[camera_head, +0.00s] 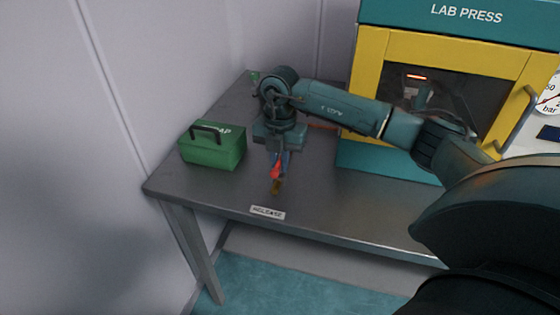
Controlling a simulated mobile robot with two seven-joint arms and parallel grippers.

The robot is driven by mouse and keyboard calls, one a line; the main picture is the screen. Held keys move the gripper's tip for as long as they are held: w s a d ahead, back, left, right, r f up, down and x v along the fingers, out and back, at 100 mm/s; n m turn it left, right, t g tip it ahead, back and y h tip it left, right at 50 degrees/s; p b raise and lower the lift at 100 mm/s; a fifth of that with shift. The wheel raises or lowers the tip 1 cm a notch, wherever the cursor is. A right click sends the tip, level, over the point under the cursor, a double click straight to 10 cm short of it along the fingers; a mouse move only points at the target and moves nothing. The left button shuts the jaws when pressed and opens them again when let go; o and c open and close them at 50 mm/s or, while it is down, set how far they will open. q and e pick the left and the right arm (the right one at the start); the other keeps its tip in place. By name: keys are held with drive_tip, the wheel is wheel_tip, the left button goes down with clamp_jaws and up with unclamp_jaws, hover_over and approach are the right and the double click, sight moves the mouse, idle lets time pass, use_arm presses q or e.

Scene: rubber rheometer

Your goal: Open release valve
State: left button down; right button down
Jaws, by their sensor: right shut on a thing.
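The release valve (276,171) shows as a small red handle with a brass-coloured part below it, near the front edge of the grey table. A white "RELEASE" label (267,212) is on the table's front edge, just in front of it. My right gripper (279,160) points down over the valve and is shut on its red handle. The gripper body hides the upper part of the handle, and how far the valve is turned cannot be told. My left gripper is not in view.
A green scrap box (211,153) with a dark handle stands left of my gripper. The teal and yellow lab press (455,49) stands at the right, its window frame partly behind my right arm. A bar gauge (550,98) shows at the right edge. The table's front left (190,185) is clear.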

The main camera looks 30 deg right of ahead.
sight(280, 160)
drive_tip(key=shift+n, duration=0.3)
drive_tip(key=c, duration=1.5)
unclamp_jaws()
use_arm(q)
drive_tip(key=shift+b, duration=0.45)
use_arm(e)
wheel_tip(280, 160, up, 13)
drive_tip(key=shift+r, duration=0.15)
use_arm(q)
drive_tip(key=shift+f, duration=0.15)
